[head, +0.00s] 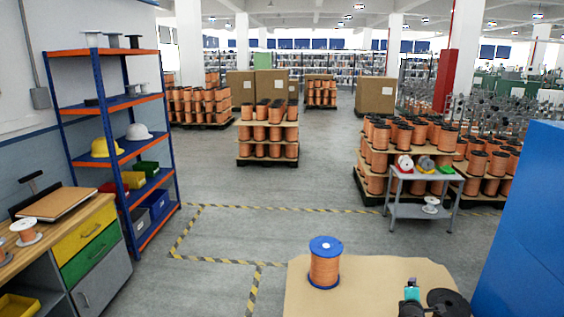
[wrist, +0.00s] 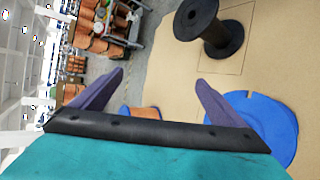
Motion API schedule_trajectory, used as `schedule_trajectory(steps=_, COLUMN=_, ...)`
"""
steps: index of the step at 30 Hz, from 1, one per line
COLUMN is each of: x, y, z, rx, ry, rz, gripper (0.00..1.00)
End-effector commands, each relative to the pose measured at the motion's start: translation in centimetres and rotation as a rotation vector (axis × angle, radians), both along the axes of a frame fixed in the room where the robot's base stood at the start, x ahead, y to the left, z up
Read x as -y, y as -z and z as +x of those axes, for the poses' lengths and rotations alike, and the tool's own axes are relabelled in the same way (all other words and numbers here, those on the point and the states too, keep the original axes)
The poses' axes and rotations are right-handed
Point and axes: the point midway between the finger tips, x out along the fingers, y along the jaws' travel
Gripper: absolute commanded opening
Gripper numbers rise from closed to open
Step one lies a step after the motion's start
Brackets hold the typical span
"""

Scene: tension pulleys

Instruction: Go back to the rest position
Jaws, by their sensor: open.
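My gripper (wrist: 161,77) is open in the wrist view, with its two purple fingers apart and nothing between them. In the head view only a small teal and dark part of my arm shows at the bottom right, beside a black spool (head: 447,302). The black spool (wrist: 210,30) also shows beyond the fingers in the wrist view, apart from them. A copper-wound spool with blue flanges (head: 324,264) stands upright on the brown tabletop (head: 365,280). It shows partly behind my gripper in the wrist view (wrist: 143,112).
A blue disc (wrist: 265,125) lies on the tabletop near the right finger. A workbench (head: 70,235) and a shelf rack (head: 118,102) stand at the left. A grey cart (head: 412,212) and pallets of spools are farther back. A blue panel (head: 525,230) stands at the right. The marked floor is clear.

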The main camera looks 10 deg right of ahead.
Motion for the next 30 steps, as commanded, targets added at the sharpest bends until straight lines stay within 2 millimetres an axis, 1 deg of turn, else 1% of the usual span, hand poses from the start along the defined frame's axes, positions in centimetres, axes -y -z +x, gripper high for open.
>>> schedule_trajectory(steps=1, x=-2.1, y=0.5, z=0.6, rx=0.01, ry=0.018, rz=0.057, gripper=0.94)
schedule_trajectory(steps=5, x=-6.7, y=2.1, z=1.5, rx=0.032, ry=0.092, rz=0.217, gripper=0.94)
schedule_trajectory(steps=6, x=-8.2, y=2.5, z=1.7, rx=0.037, ry=0.116, rz=0.266, gripper=0.94)
schedule_trajectory(steps=8, x=-10.5, y=3.2, z=2.0, rx=0.04, ry=0.154, rz=0.337, gripper=0.94)
schedule_trajectory(steps=9, x=-12.0, y=3.7, z=2.1, rx=0.041, ry=0.179, rz=0.382, gripper=0.94)
schedule_trajectory(steps=11, x=-14.4, y=4.3, z=2.1, rx=0.04, ry=0.219, rz=0.45, gripper=0.94)
schedule_trajectory(steps=12, x=-16.0, y=4.8, z=2.1, rx=0.038, ry=0.246, rz=0.494, gripper=0.94)
schedule_trajectory(steps=14, x=-18.4, y=5.3, z=2.0, rx=0.033, ry=0.289, rz=0.558, gripper=0.94)
schedule_trajectory(steps=15, x=-20.1, y=5.7, z=1.9, rx=0.028, ry=0.318, rz=0.6, gripper=0.94)
schedule_trajectory(steps=17, x=-22.6, y=6.3, z=1.7, rx=0.018, ry=0.364, rz=0.661, gripper=0.94)
schedule_trajectory(steps=18, x=-24.2, y=6.6, z=1.4, rx=0.01, ry=0.395, rz=0.698, gripper=0.94)
schedule_trajectory(steps=20, x=-26.7, y=7.0, z=1.0, rx=-0.004, ry=0.443, rz=0.753, gripper=0.94)
schedule_trajectory(steps=21, x=-28.4, y=7.3, z=0.6, rx=-0.015, ry=0.475, rz=0.788, gripper=0.94)
schedule_trajectory(steps=23, x=-30.9, y=7.7, z=0.0, rx=-0.033, ry=0.525, rz=0.837, gripper=0.94)
schedule_trajectory(steps=24, x=-32.6, y=7.9, z=-0.4, rx=-0.047, ry=0.56, rz=0.867, gripper=0.94)
schedule_trajectory(steps=26, x=-35.1, y=8.2, z=-1.3, rx=-0.07, ry=0.613, rz=0.91, gripper=0.94)
schedule_trajectory(steps=27, x=-36.7, y=8.4, z=-1.9, rx=-0.085, ry=0.65, rz=0.935, gripper=0.94)
schedule_trajectory(steps=30, x=-40.4, y=8.6, z=-3.3, rx=-0.123, ry=0.735, rz=0.987, gripper=0.94)
